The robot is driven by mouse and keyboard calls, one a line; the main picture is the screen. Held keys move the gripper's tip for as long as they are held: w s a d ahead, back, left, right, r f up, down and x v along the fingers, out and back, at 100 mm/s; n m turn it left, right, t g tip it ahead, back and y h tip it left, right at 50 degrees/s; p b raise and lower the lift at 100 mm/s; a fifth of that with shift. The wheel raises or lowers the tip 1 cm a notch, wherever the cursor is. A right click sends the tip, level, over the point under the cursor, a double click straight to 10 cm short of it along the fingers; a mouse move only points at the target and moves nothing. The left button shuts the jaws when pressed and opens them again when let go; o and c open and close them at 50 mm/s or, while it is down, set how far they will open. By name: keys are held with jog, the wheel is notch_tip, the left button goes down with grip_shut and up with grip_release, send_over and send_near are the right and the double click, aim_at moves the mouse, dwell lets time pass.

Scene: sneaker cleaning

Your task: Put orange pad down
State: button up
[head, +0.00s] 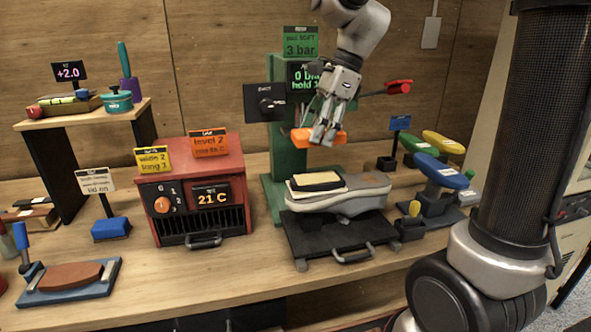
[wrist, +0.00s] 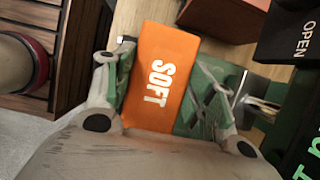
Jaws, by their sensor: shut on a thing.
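The orange pad (head: 301,134) is held in my gripper (head: 326,134) at the green press, above the grey shoe-like piece (head: 362,194). In the wrist view, the pad (wrist: 150,60) shows the white word SOFT and lies between the two fingers of my gripper (wrist: 165,95). My gripper is shut on the pad. The pad is apart from the pale yellow layer (head: 317,181) on the shoe-like piece below. The fingers hide the middle of the pad in the head view.
The green press (head: 270,160) stands close behind, with a red-tipped lever (head: 398,87) at right. A black tray (head: 330,245) lies below. A red heater box (head: 195,190) reading 21 C stands left. Coloured shoe shapes (head: 440,170) stand right. Bare table shows in front.

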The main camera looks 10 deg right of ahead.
aim_at(311, 179)
notch_tip(311, 179, down, 9)
jog(key=shift+f, duration=0.1)
dwell(0.3)
jog(key=o, duration=1.1)
jog(key=shift+f, duration=0.1)
jog(key=shift+c, duration=0.2)
jog(key=v, duration=1.2)
jog(key=s+d+f+n+t+h, duration=0.2)
jog(key=s+d+n, duration=0.3)
jog(key=s+n, duration=0.4)
jog(key=s+d+f+n+t+h, duration=0.1)
jog(key=s+d+n+t+h, duration=0.1)
jog(key=s+d+n, duration=0.3)
jog(key=s+n, duration=0.4)
jog(key=s, duration=0.1)
jog(key=shift+d+f+h, duration=0.15)
jog(key=shift+f+h, duration=0.15)
jog(key=shift+f, duration=0.1)
